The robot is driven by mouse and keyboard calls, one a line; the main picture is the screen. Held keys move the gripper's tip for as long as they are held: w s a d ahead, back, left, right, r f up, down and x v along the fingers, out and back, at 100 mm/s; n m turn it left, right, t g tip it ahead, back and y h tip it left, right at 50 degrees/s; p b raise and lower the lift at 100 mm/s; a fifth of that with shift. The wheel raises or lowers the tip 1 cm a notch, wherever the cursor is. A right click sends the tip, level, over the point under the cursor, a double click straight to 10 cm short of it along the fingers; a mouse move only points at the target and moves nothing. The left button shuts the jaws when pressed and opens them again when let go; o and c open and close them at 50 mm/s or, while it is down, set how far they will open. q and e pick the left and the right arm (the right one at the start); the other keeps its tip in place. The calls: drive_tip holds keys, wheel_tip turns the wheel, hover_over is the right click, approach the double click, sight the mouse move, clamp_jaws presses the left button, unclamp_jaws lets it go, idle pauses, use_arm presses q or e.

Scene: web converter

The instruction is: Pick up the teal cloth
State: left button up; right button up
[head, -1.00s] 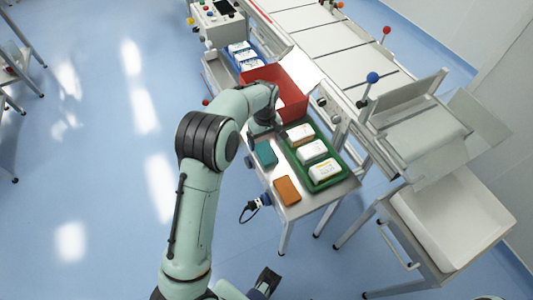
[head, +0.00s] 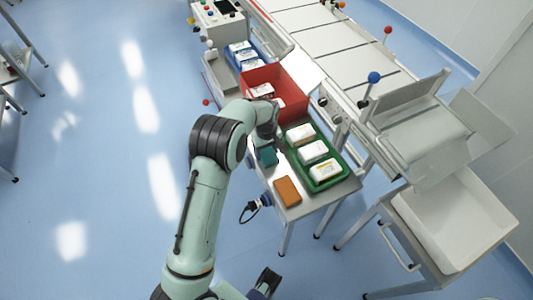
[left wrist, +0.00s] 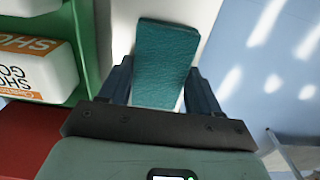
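The teal cloth (head: 268,157) is a folded block on the near left part of the steel table, partly hidden by my left arm in the head view. In the left wrist view the cloth (left wrist: 165,50) lies between the two fingers of my left gripper (left wrist: 158,68). The fingers are open, one on each side of it, and I cannot tell whether they touch it. In the head view my left gripper (head: 268,143) is just over the cloth, its fingers mostly hidden. A dark part at the bottom edge (head: 266,281) looks like my right gripper; its fingers are unclear.
An orange-brown block (head: 288,191) lies near the table's front. A green tray (head: 341,178) with white packs is right of the cloth. A red bin (head: 290,86) and a blue tray (head: 230,56) stand behind. A blue-black fitting (head: 254,205) projects from the table's left side.

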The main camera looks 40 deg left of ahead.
sight(266, 152)
use_arm(q)
drive_tip(key=shift+c, duration=0.7)
wheel_tip(266, 152, up, 20)
drive_tip(key=p, duration=0.2)
